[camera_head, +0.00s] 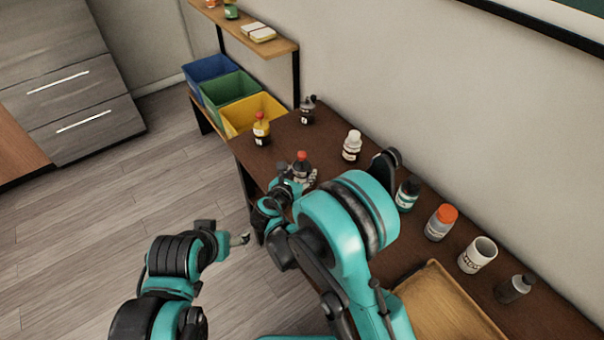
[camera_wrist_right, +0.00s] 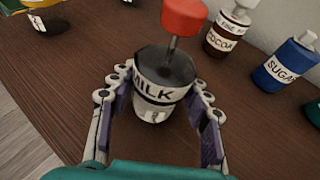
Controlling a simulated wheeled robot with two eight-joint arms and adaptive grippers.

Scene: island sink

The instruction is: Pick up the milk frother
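The milk frother, a white cup labelled MILK with a dark top and a red knob on a stem, stands on the brown table in the right wrist view (camera_wrist_right: 153,106). In the head view its red knob and dark upper part (camera_head: 302,166) show just beyond my right gripper (camera_head: 306,180). In the wrist view the fingers of my right gripper (camera_wrist_right: 163,88) are spread on both sides of the cup. They are very close to it, and I see no clear grip. My left gripper (camera_head: 240,239) is over the floor, left of the table; its fingers are too small to read.
A bottle with a red top (camera_head: 261,130) and a dark bottle (camera_head: 307,112) stand farther back. Several containers, including a white bottle (camera_head: 352,147) and an orange-lidded jar (camera_head: 441,222), line the wall side. A wooden tray (camera_head: 411,283) lies at the near end.

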